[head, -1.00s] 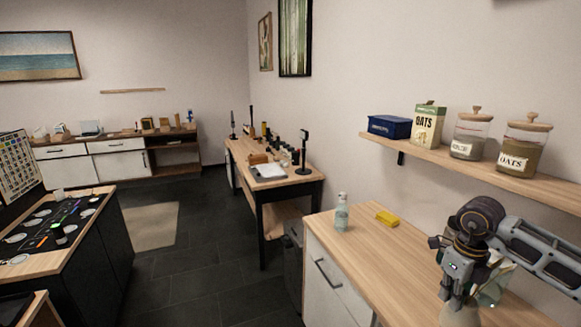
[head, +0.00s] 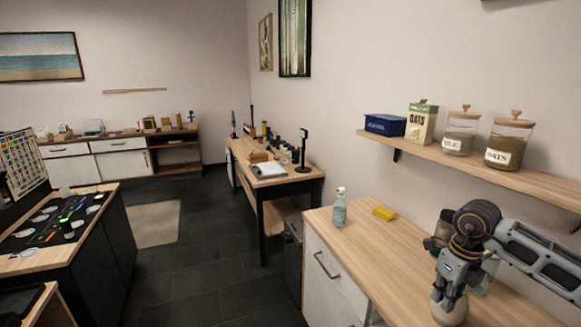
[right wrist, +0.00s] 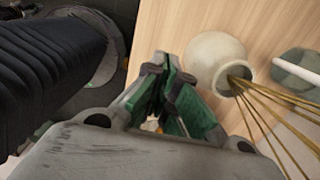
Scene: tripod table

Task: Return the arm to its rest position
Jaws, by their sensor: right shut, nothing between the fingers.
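My right arm comes in from the right in the head view, bent over the wooden counter (head: 395,250). Its gripper (head: 447,290) points down and is shut and empty. In the right wrist view the gripper's dark, green-sided fingers (right wrist: 168,88) are close together with nothing held. A round cream vase (right wrist: 215,58) with thin yellowish stems stands beside the fingers; it also shows below the gripper in the head view (head: 449,311). I cannot tell whether they touch. My left gripper is not in view.
A clear bottle (head: 340,207) and a yellow block (head: 384,213) stand on the far part of the counter. A wall shelf (head: 450,163) above holds a blue box, an oats carton and two jars. A greenish round thing (right wrist: 296,68) lies near the vase. Bare counter lies left of the arm.

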